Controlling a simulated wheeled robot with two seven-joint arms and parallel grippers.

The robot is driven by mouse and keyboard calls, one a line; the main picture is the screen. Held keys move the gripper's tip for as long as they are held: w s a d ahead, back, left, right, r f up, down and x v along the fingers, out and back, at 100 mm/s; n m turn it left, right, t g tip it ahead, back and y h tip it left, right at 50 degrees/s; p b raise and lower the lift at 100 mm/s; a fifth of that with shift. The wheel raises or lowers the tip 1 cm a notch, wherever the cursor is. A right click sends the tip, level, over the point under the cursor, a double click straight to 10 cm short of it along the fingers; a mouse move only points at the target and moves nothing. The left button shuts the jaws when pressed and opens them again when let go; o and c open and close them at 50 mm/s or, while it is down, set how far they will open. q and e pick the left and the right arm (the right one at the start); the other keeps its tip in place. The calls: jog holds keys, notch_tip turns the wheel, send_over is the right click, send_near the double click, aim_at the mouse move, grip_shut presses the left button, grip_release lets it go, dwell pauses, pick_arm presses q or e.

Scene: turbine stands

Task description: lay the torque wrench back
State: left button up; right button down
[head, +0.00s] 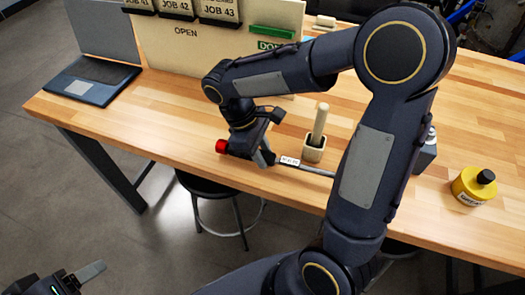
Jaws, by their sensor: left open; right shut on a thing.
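The torque wrench (312,169) is at the front part of the wooden bench, lying roughly crosswise in the picture. Its red end (222,146) sticks out left of my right gripper (264,157), and its metal shaft runs right until my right arm hides it. My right gripper is shut on the wrench. I cannot tell whether the wrench touches the bench top. A small white label (290,161) shows by the shaft. My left gripper (88,272) is at the bottom left corner, over the floor, partly cut off, open and empty.
A yellow bottle (472,187) stands at the right. A laptop (92,80) and a board with job bins (220,38) are at the back. A stool (212,187) is under the front edge.

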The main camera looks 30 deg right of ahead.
jog(key=c, duration=0.9)
grip_release()
jog(key=p+v, duration=0.6)
jog(key=v, duration=0.1)
jog(key=shift+r+p, duration=0.1)
jog(key=shift+p, duration=0.25)
